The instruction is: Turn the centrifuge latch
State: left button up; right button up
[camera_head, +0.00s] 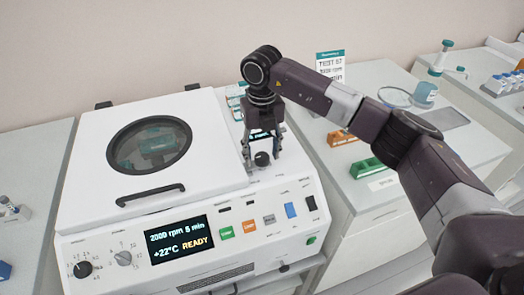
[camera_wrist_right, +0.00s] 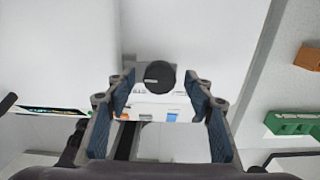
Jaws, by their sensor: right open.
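The white centrifuge (camera_head: 90,215) stands with its lid (camera_head: 205,165) down, and its display reads READY. The latch is a round black knob (camera_head: 262,159) on the top panel, right of the lid. My right gripper (camera_head: 262,152) points down over the knob. In the right wrist view the knob (camera_wrist_right: 159,76) lies ahead between the two open fingers (camera_wrist_right: 162,105), a little beyond their tips. I cannot tell whether a finger touches it. My left gripper is in neither view.
A black lid handle (camera_head: 150,194) lies left of the knob. The front panel has knobs, buttons and switches. To the right, a bench carries an orange rack (camera_head: 342,137) and a green rack (camera_head: 374,167). A sign (camera_head: 330,66) stands behind my right arm.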

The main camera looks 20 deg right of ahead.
jog(key=c, duration=1.1)
